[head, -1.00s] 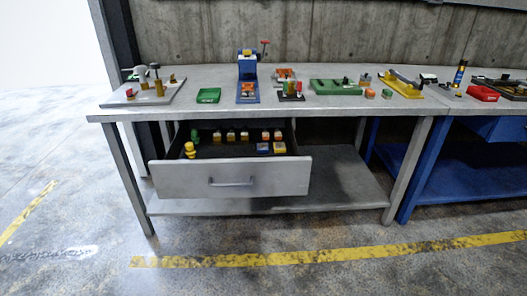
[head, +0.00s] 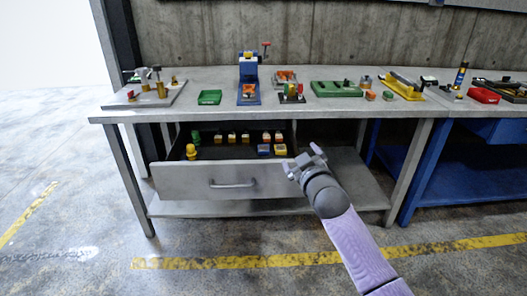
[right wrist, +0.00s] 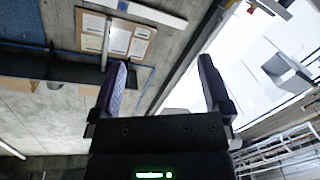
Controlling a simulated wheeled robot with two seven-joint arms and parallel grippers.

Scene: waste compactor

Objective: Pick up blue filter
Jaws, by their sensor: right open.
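A small block with a blue face, which looks like the blue filter (head: 264,150), sits in the open drawer (head: 230,182) under the workbench, near the drawer's right end. A yellow and white block (head: 280,149) stands right beside it. My right gripper (head: 304,159) is at the drawer's right front corner in the head view, to the right of the blue block and apart from it. It is open and empty; the right wrist view (right wrist: 162,75) shows its two fingers spread, pointing up toward the wall and ceiling. My left gripper is not in view.
The workbench top (head: 215,80) above holds fixtures, a green tray (head: 209,97) and a blue press (head: 248,75). The lower shelf's right part is empty.

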